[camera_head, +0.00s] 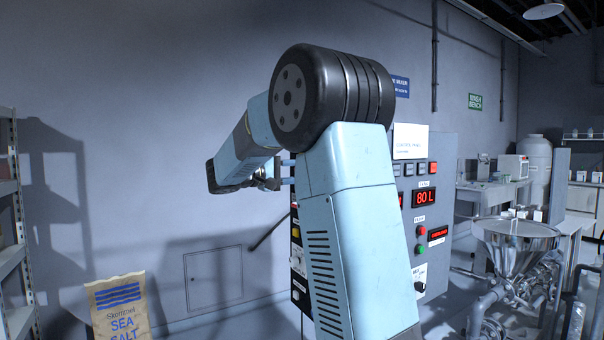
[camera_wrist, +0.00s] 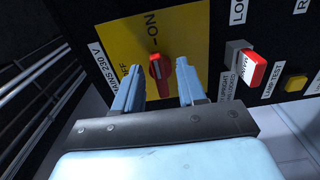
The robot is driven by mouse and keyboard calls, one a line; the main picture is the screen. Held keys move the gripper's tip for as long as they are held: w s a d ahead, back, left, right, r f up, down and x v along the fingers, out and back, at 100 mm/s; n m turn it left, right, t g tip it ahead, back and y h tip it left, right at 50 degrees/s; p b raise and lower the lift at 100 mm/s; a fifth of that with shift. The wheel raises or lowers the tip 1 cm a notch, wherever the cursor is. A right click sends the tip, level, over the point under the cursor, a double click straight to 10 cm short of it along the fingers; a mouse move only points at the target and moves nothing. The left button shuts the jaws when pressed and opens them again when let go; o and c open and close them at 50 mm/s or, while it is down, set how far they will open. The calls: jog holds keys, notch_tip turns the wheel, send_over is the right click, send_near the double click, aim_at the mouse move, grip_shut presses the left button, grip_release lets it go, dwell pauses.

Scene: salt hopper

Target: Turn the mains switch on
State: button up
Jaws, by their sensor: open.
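The mains switch (camera_wrist: 160,74) shows in the wrist view as a red rotary handle on a yellow plate (camera_wrist: 190,32). The plate is marked ON and OFF, with a "MAINS 230 V" label at its left. The handle lies roughly up and down in the picture; I cannot tell for sure which mark it points to. My gripper (camera_wrist: 159,86) is open, with one finger left and one right of the handle and gaps on both sides. In the head view my gripper (camera_head: 272,180) is near the control cabinet's left side, and my arm hides the switch.
The control cabinet (camera_head: 443,160) has red displays and buttons on its front. In the wrist view a red-tipped lever (camera_wrist: 252,70) and a yellow button (camera_wrist: 296,83) sit right of the switch. A steel hopper (camera_head: 515,245) stands right, a salt sack (camera_head: 118,305) left.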

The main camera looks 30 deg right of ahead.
jog(key=a, duration=1)
jog(key=shift+s+a, duration=0.15)
jog(key=shift+a, duration=0.15)
jog(key=shift+f, duration=0.1)
jog(key=s+d+f+n+y, duration=0.1)
jog(key=s+f+y, duration=0.3)
jog(key=s, duration=0.5)
jog(key=s+d+f+y, duration=0.1)
jog(key=s+f+y, duration=0.3)
jog(key=s, duration=0.4)
jog(key=s+a+f+t+y, duration=0.2)
jog(key=s+a+f+y, duration=0.3)
jog(key=s, duration=0.2)
jog(key=s+a+f+m+t+y, duration=0.1)
jog(key=s+a+f+t+y, duration=0.2)
jog(key=s, duration=0.5)
notch_tip(320, 180, down, 2)
jog(key=shift+s+a+f+y, duration=0.1)
jog(key=shift+s+a+y, duration=0.05)
jog(key=shift+a+y, duration=0.8)
